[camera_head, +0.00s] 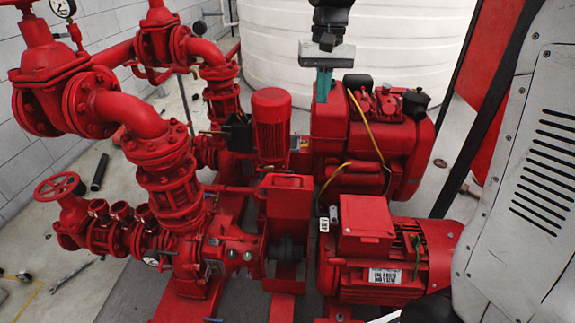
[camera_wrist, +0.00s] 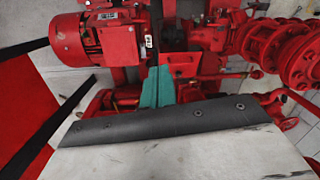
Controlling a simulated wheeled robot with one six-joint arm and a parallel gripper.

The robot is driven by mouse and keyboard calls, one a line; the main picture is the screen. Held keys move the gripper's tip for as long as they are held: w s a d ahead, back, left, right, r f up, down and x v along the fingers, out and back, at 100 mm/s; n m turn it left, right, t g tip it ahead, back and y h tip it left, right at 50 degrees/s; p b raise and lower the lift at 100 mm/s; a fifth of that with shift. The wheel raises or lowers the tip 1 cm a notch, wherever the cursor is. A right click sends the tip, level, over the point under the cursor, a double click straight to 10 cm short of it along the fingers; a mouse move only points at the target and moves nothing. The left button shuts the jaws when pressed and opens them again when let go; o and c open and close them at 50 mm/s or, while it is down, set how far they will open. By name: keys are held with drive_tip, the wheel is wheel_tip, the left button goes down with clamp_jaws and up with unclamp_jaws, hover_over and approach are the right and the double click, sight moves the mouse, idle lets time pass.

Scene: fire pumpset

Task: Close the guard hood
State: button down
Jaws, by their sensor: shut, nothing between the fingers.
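The guard hood (camera_head: 287,197) is a red box-shaped cover between the pump and the motor in the head view. It stands raised, and the dark coupling (camera_head: 285,250) shows uncovered below its front edge. My gripper (camera_head: 323,98) hangs farther back and higher, apart from the hood, in front of the white tank. Its teal fingers point down and are shut with nothing between them. The teal fingers of my gripper (camera_wrist: 157,86) also show in the wrist view, below the red motor (camera_wrist: 82,40).
The red motor (camera_head: 390,258) stands right of the hood, and the red pump (camera_head: 222,245) with pipes and valves stands left. A red engine (camera_head: 375,150) and a small upright motor (camera_head: 271,125) stand behind. The white tank (camera_head: 400,45) closes off the back.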

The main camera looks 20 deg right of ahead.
drive_tip(key=w+f+m+g, duration=0.2)
drive_tip(key=w+f, duration=2)
drive_tip(key=shift+y, duration=0.3)
drive_tip(key=x, duration=0.4)
drive_tip(key=s+x, duration=0.1)
drive_tip(key=x, duration=0.3)
drive_tip(key=a+x, duration=0.1)
drive_tip(key=x, duration=0.2)
drive_tip(key=shift+s+a+f, duration=0.1)
drive_tip(key=shift+s+f, duration=0.05)
drive_tip(key=shift+s, duration=0.15)
drive_tip(key=shift+s+a+f, duration=0.15)
drive_tip(key=shift+s+f, duration=0.1)
drive_tip(key=shift+s, duration=0.1)
